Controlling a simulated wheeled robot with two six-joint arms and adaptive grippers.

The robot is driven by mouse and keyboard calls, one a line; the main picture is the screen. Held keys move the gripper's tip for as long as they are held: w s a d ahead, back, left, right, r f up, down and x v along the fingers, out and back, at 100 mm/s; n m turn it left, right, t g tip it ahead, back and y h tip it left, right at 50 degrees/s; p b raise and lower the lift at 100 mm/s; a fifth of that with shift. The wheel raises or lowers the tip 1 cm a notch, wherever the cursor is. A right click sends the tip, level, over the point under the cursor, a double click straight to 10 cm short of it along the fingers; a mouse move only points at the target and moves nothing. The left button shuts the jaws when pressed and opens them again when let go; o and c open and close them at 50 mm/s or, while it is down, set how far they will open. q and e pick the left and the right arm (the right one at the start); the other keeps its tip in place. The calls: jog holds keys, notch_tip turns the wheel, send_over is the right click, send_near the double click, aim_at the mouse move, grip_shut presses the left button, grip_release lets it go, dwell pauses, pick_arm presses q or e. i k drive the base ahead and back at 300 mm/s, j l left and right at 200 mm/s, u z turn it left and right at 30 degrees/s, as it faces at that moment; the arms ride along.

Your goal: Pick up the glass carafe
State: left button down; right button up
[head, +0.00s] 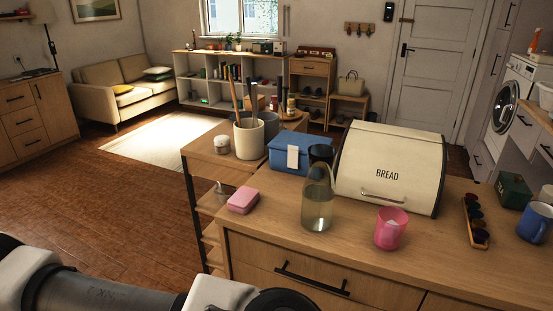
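The glass carafe (318,197) stands upright on the wooden counter, in front of the blue box and to the left of the bread bin. It is clear greenish glass with a dark top and looks partly filled with liquid. My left arm comes in along the bottom left, below the counter's front; its gripper fingers do not show. My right gripper does not show either.
The cream bread bin (390,165) is close on the carafe's right. The blue box (291,152) is behind it, a pink cup (390,229) at front right, a pink box (243,200) at left. A utensil crock (249,138) stands farther back left.

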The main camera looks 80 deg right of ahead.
aim_at(319, 189)
jog(key=z, duration=3.5)
